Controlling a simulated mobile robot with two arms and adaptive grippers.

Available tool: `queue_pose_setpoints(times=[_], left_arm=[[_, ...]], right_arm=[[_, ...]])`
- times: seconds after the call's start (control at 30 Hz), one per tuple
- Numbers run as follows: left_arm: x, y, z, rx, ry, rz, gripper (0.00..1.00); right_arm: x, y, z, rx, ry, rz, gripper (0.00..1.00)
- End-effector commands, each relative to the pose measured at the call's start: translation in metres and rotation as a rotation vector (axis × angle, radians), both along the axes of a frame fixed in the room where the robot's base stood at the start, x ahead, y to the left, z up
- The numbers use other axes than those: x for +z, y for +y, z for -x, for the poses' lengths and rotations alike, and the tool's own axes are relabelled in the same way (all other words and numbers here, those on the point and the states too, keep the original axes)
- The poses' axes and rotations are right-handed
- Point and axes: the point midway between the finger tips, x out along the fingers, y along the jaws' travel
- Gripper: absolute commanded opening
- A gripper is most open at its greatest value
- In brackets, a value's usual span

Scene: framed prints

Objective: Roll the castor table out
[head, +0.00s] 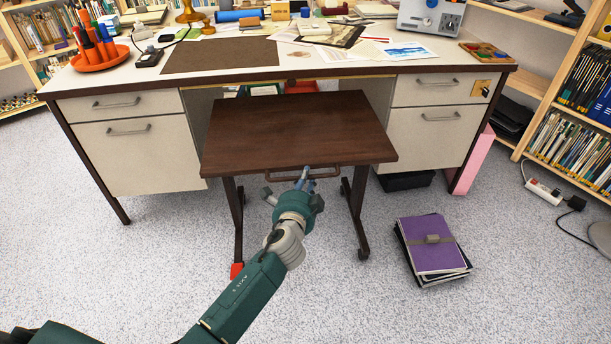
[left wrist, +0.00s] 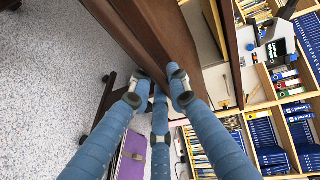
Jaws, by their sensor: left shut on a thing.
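The castor table (head: 300,128) has a dark brown top, dark legs and small castors. It stands at the desk's knee opening, its front part clear of the desk and its rear edge at the opening. A bar handle (head: 328,174) runs along its front edge. My left gripper (head: 305,178) is shut on this handle. In the left wrist view, the blue fingers (left wrist: 163,88) meet at the edge of the brown table (left wrist: 125,25); they hide much of the handle. My right gripper is not in view.
The desk (head: 140,140) has drawers on both sides and a cluttered top. A red block (head: 237,271) lies by the table's front left castor. A purple notebook stack (head: 433,244) lies on the floor to the right. Speckled floor in front is otherwise mostly clear.

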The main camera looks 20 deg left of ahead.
Motion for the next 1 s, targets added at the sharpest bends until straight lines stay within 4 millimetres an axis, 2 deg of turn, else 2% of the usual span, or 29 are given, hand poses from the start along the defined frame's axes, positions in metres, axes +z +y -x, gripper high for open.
queue_pose_setpoints(times=[0.23,0.27,0.33,0.6,0.73,0.87,1.0], left_arm=[[0.0,0.001,0.0,0.003,0.0,0.0,0.0],[0.0,0.001,0.0,0.003,0.0,0.0,0.21],[0.0,0.001,0.0,0.003,0.0,0.0,0.35],[0.0,0.0,0.0,0.001,0.0,0.0,0.35],[0.0,0.0,0.007,0.0,0.001,-0.001,0.35],[0.004,-0.003,0.026,0.0,0.0,0.0,0.35],[0.01,-0.005,0.057,0.001,0.001,0.0,0.35]], right_arm=[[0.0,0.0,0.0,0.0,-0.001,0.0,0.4],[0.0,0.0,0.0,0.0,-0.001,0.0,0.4],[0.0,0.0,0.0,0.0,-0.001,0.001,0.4],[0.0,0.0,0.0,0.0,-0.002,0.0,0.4],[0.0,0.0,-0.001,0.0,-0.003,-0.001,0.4],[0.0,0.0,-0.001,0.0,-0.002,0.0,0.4],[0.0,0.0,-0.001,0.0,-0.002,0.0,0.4]])
